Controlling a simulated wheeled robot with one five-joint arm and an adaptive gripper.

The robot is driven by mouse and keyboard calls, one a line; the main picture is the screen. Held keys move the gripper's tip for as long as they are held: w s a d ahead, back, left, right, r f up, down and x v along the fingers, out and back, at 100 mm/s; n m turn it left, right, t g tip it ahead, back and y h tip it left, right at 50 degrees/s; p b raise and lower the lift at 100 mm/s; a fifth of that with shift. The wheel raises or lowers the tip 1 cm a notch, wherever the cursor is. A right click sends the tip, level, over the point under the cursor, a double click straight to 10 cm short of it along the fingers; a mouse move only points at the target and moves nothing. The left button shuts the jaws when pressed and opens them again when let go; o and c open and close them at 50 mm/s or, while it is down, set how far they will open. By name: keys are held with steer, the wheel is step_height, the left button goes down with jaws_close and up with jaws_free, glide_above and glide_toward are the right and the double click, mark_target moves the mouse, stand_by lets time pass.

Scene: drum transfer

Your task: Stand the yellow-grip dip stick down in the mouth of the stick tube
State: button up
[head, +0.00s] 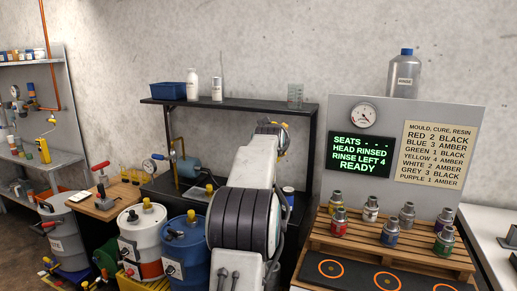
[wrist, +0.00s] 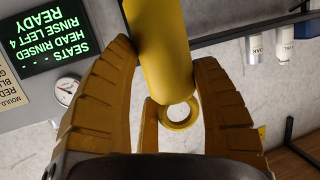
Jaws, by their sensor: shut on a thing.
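The yellow grip of the dip stick (wrist: 166,50) shows close up in the wrist view. A yellow ring (wrist: 180,116) is at its near end. My gripper (wrist: 163,65) is shut on the grip, with one ribbed finger on each side. The rest of the stick runs out of the top of the wrist view. In the head view my arm hides most of my gripper (head: 270,128), which is raised in front of the back wall. I cannot pick out the stick tube for certain in either view.
A dark shelf (head: 225,103) carries a blue bin (head: 168,90) and bottles. White (head: 138,240) and blue (head: 185,250) drums stand left of my arm. A pallet (head: 400,250) with several small canisters and a sign panel (head: 455,185) stand at right. The wall above is clear.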

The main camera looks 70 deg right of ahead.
steer(key=shift+s+r, duration=0.2)
steer(key=shift+s, duration=0.3)
steer(key=shift+w+a+f, duration=0.1)
steer(key=shift+a, duration=0.05)
steer(key=shift+f+b, duration=0.2)
steer(key=shift+b, duration=0.2)
step_height(320, 180, down, 7)
steer(key=b, duration=0.6)
steer(key=shift+r, duration=0.15)
steer(key=shift+f+b, duration=2.1)
steer(key=shift+f, duration=0.25)
